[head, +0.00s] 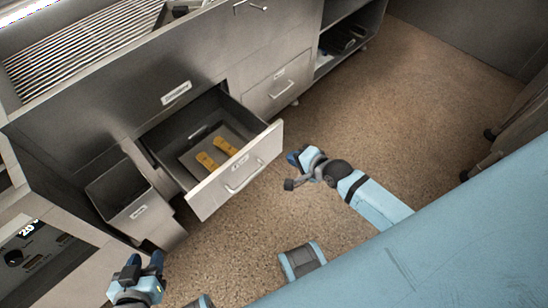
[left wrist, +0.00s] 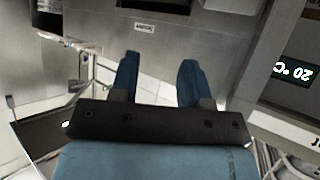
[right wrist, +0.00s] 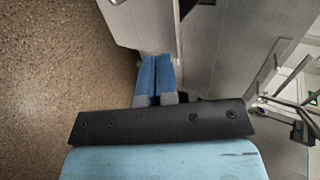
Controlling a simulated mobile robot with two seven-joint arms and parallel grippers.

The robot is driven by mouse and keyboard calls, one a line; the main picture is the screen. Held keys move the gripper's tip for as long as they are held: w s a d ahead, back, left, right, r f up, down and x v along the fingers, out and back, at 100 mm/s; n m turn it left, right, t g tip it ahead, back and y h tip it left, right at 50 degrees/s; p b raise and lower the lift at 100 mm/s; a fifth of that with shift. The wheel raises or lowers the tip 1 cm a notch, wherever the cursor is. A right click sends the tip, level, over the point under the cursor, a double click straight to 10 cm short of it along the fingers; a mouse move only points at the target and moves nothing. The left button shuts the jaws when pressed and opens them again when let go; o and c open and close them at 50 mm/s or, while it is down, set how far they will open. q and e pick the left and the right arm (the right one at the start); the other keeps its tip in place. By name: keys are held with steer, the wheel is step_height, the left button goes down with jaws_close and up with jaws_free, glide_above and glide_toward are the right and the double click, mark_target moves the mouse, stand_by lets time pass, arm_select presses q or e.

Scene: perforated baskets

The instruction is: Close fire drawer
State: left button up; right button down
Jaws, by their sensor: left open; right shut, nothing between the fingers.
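The grey metal drawer (head: 236,178) is pulled out from the cabinet, with a bar handle and a small label on its front. Two yellow items lie inside it. My right gripper (head: 293,171) is shut and empty, to the right of the drawer front and apart from it in the head view. In the right wrist view the shut fingers (right wrist: 157,62) point at pale metal panels; contact cannot be told. My left gripper (head: 140,264) is open and empty at the lower left, below the drawer; its spread fingers show in the left wrist view (left wrist: 158,68).
An open grey bin (head: 122,200) stands left of the drawer. Shut drawers (head: 275,88) and an open shelf (head: 340,40) lie to the right. An appliance with a display (head: 32,245) is at the lower left. The brown floor (head: 420,120) is clear on the right.

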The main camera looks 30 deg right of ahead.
steer(key=b, duration=0.3)
glide_toward(260, 142)
step_height(260, 142, down, 4)
steer(key=w, duration=0.2)
steer(key=shift+w+a+r+b, duration=0.1)
steer(key=shift+w+a+b, duration=0.1)
steer(key=shift+w+a, duration=0.3)
steer(key=shift+w+a+r+b, duration=0.15)
steer(key=shift+w+a, duration=0.1)
steer(key=shift+w, duration=0.35)
steer(key=shift+w+a, duration=0.25)
steer(key=shift+w, duration=0.35)
arm_select(q)
steer(key=shift+d+f, duration=0.25)
steer(key=shift+d, duration=0.1)
arm_select(e)
steer(key=shift+w, duration=0.15)
steer(key=shift+a, duration=0.1)
